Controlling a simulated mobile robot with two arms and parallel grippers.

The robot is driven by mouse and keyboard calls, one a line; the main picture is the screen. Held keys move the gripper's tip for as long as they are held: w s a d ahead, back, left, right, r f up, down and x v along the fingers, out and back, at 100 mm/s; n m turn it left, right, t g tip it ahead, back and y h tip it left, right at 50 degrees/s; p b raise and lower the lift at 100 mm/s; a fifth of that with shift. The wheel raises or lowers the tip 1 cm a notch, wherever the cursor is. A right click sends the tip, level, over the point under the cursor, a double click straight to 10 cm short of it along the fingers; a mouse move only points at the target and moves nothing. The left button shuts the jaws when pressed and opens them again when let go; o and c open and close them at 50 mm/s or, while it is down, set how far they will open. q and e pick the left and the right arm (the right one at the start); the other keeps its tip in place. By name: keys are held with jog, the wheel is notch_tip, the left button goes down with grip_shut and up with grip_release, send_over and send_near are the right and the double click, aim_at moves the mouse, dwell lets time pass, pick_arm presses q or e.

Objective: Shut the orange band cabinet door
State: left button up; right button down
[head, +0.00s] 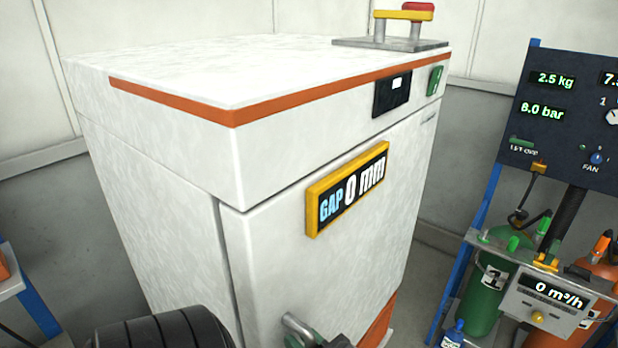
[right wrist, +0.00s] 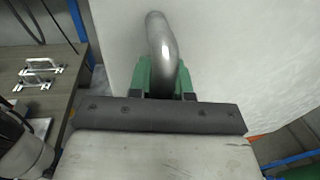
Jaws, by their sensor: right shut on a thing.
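The white cabinet with the orange band (head: 180,103) fills the middle of the head view. Its door (head: 270,270) sits below the top section, with a thin dark seam along its upper edge. A yellow-framed display (head: 347,188) on the door reads "GAP 0 mm". The curved metal handle (head: 298,327) shows at the bottom edge of the head view. In the right wrist view, the green fingers of my right gripper (right wrist: 163,77) are shut around the handle (right wrist: 160,35). The right gripper (head: 316,338) is partly cut off in the head view. My left gripper is out of view.
A dark panel (head: 570,115) with readouts stands on a blue frame at the right, with green and orange cylinders (head: 484,302) below. A plate with a yellow bar and red knob (head: 390,43) lies on the cabinet. A blue-framed table (head: 12,285) edges in at left.

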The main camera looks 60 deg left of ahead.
jog(key=shift+w+r+t, duration=0.25)
jog(key=shift+w+t, duration=0.05)
jog(key=shift+w, duration=0.1)
jog(key=c, duration=1.3)
grip_release()
jog(key=shift+w, duration=0.1)
jog(key=shift+c, duration=0.2)
jog(key=shift+w+f, duration=0.15)
jog(key=shift+f, duration=0.1)
